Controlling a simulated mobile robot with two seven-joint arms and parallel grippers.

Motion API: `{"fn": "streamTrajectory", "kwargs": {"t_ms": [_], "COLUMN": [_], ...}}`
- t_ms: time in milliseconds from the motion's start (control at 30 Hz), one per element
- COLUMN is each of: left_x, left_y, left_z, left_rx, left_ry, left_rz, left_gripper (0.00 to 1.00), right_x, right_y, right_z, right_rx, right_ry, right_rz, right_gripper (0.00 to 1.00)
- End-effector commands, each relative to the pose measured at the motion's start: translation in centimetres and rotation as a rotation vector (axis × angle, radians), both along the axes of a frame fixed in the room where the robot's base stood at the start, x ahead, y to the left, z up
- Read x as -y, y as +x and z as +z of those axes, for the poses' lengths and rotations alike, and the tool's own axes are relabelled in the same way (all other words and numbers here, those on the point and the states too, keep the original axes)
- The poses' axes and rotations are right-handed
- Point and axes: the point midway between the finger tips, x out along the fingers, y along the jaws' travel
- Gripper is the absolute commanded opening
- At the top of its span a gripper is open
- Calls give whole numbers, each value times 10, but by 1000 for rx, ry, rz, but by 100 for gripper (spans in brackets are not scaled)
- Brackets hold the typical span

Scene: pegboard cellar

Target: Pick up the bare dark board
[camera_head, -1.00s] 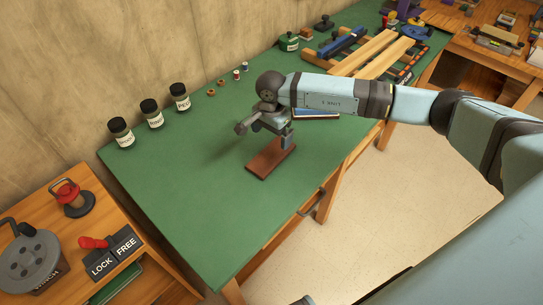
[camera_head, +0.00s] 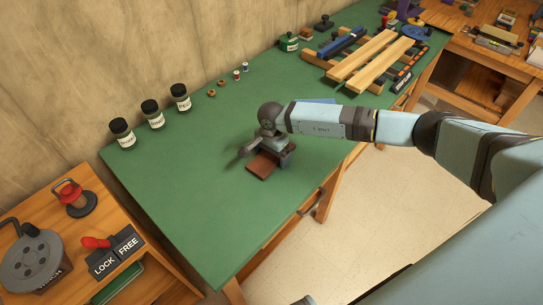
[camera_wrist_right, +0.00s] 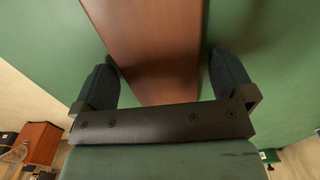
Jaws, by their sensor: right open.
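The bare dark board (camera_head: 261,165) is a reddish-brown rectangle lying flat on the green bench top (camera_head: 190,190). My right gripper (camera_head: 270,158) is directly over it in the head view and hides its far part. In the right wrist view the board (camera_wrist_right: 155,40) runs between the two dark fingers of the open gripper (camera_wrist_right: 164,85). Green surface shows between the board and each finger, so the fingers stand apart on either side of it. My left gripper is not seen.
Three labelled jars (camera_head: 152,113) stand along the wall. A blue flat item (camera_head: 318,101) lies partly behind my right arm. Pale wooden planks (camera_head: 372,58) lie on a frame at the far end. The bench's left part is clear. A side cabinet (camera_head: 95,225) stands at left.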

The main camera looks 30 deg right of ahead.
Motion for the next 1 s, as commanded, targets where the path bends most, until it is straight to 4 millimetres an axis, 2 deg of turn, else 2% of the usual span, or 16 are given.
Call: {"fn": "streamTrajectory", "kwargs": {"t_ms": [33, 200, 233, 533, 667, 867, 1000], "left_x": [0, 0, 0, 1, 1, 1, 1], "left_y": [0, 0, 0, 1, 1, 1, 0], "left_z": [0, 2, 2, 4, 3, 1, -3], "left_rx": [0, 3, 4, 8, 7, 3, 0], "left_ry": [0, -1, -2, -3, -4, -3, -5], "left_rz": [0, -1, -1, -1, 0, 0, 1], "left_gripper": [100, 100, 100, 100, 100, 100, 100], "right_x": [0, 0, 0, 0, 1, 1, 0], "right_y": [0, 0, 0, 0, 1, 1, 1], "right_z": [0, 0, 0, 2, 9, 39, 71], "right_rx": [0, 0, 0, 1, 1, 3, 5], "right_ry": [0, 0, 0, 0, 0, 0, 1], "right_rz": [0, 0, 0, 0, 0, 0, 1], "right_gripper": [95, 56, 52, 51, 51, 51, 51]}}
